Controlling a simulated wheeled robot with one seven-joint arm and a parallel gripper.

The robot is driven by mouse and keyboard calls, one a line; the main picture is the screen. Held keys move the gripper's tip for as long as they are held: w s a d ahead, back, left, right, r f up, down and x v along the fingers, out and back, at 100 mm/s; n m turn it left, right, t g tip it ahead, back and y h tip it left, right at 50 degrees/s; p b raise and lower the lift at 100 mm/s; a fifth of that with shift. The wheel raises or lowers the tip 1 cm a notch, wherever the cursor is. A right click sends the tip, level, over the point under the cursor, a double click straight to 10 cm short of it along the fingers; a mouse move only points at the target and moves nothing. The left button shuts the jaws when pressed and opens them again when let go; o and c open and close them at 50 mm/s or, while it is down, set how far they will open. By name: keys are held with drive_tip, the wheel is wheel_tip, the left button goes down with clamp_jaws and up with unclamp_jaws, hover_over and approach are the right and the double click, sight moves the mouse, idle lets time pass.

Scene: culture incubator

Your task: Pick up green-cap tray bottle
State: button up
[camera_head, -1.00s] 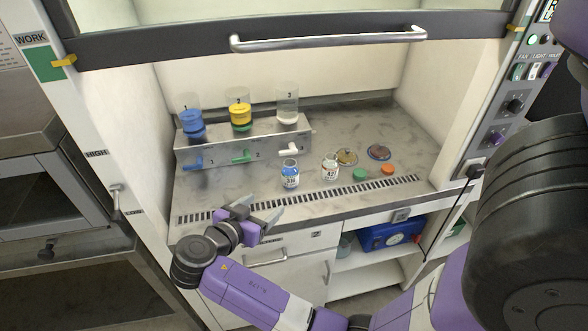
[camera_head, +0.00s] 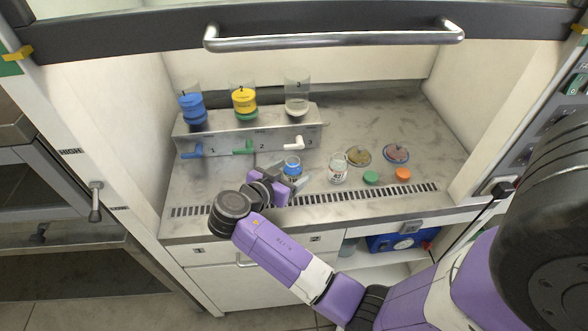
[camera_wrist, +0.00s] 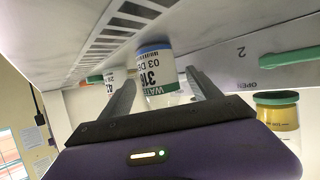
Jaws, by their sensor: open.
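In the wrist view the same bottle (camera_wrist: 155,66) shows upside down, with a white label reading 316 and a green band. My gripper (camera_head: 289,175) is open in front of the 316 bottle, with a finger on each side; contact cannot be told.
A metal stand (camera_head: 250,130) with numbered filter cups and blue, green and white valve handles is behind, left. Two dishes (camera_head: 358,156) (camera_head: 396,153) lie behind the caps. A slotted vent (camera_head: 380,192) runs along the front edge. The raised sash handle (camera_head: 335,37) hangs above.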

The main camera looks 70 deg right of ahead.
drive_tip(key=p+x, duration=0.1)
drive_tip(key=x, duration=0.3)
drive_tip(key=shift+d+f, duration=0.1)
drive_tip(key=shift+d, duration=0.05)
drive_tip(key=c, duration=1.4)
drive_tip(key=shift+c, duration=0.8)
